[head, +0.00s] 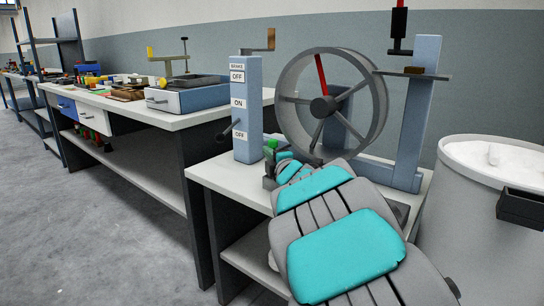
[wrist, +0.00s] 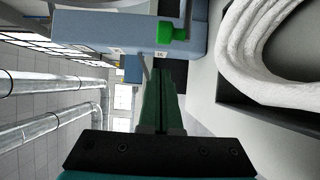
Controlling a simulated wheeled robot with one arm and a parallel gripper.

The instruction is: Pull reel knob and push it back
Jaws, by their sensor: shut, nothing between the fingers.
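A green knob (wrist: 173,32) sticks out from a blue-grey post (wrist: 120,30) at the top of the wrist view. In the head view the labelled post (head: 247,105) stands upright on the bench, and a green piece (head: 271,144) shows just right of it; I cannot tell whether this is the knob or my finger. A large grey reel (head: 376,105) with one red spoke stands behind. My gripper (wrist: 162,75) is shut and empty, its dark green fingers pointing toward the post, apart from the knob in the picture. In the head view my arm hides the fingers.
A black side lever (head: 229,130) sits on the post's left. A tall blue stand (head: 421,100) rises right of the reel. A large bin (head: 470,230) of white fibre stands at the right. A longer workbench (head: 190,118) with tools is at the left. The floor at left is clear.

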